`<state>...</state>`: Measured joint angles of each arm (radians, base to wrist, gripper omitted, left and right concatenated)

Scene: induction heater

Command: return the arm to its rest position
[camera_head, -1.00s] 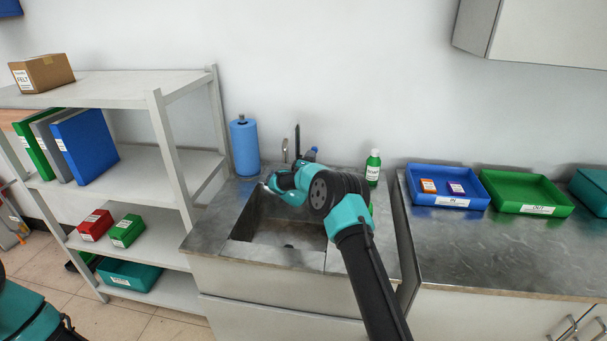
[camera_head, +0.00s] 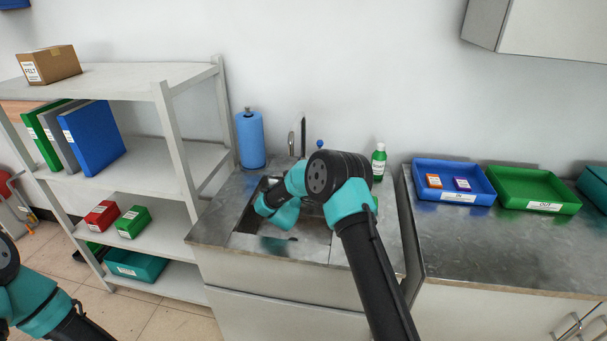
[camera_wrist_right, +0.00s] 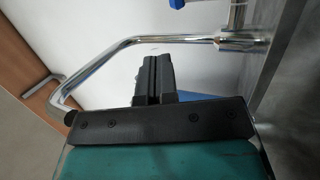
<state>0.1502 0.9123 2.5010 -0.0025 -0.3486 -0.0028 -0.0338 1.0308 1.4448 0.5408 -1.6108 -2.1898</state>
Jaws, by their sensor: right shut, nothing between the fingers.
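My right arm (camera_head: 352,203) reaches up from the bottom over the sink (camera_head: 240,240), its teal and black wrist bent above the basin. Its fingers are hidden in the head view. In the right wrist view my right gripper (camera_wrist_right: 154,80) is shut and empty, its dark fingers together. The chrome faucet (camera_wrist_right: 150,39) passes beyond the fingers there; whether they touch it I cannot tell. In the head view the faucet (camera_head: 302,132) stands behind the wrist. My left arm (camera_head: 35,300) shows at the lower left, with its gripper out of view.
A blue paper roll (camera_head: 250,140) and a green bottle (camera_head: 378,163) stand behind the sink. A blue tray (camera_head: 425,170) and a green tray (camera_head: 520,185) lie on the right counter. A shelf (camera_head: 160,70) with binders and boxes stands left. The front counter is clear.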

